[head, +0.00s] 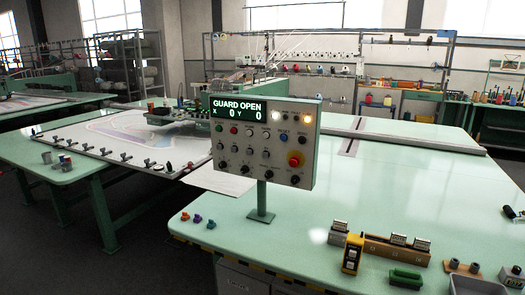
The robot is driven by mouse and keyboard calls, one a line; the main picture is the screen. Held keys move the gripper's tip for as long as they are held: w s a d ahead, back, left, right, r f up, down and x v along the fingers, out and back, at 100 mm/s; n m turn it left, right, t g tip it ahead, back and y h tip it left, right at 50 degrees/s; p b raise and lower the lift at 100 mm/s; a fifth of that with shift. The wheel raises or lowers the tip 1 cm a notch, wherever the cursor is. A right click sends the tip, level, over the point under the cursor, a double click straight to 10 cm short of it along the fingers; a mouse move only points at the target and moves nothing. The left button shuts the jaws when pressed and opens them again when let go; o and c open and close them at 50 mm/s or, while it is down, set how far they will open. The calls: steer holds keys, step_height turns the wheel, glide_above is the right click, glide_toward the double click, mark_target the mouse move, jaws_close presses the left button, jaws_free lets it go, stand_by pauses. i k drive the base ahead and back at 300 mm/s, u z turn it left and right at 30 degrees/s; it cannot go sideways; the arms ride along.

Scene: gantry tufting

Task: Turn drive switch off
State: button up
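The grey control panel (312,150) stands on a short green post at the near left part of the pale green table. Its display (240,108) reads "GUARD OPEN" and "X 0 Y 0". Rows of small buttons and black rotary knobs (244,169) cover its face. A red stop button on a yellow ring (295,159) sits at its right. My gripper is not in view.
Small coloured parts (197,219) lie on the table left of the post. A yellow handheld device (352,253), a green block (405,279) and a wooden holder (396,249) stand at the front right. The table (420,190) behind them is mostly clear. A striped edge marks its front.

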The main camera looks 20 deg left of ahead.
mark_target(294, 179)
steer(key=u, duration=0.55)
steer(key=k, duration=1.35)
steer(key=u, duration=0.75)
steer(key=i, duration=0.7)
steer(key=u, duration=0.7)
steer(key=i, duration=1.65)
steer(key=z, duration=0.45)
steer(key=i, duration=0.9)
steer(key=z, duration=0.35)
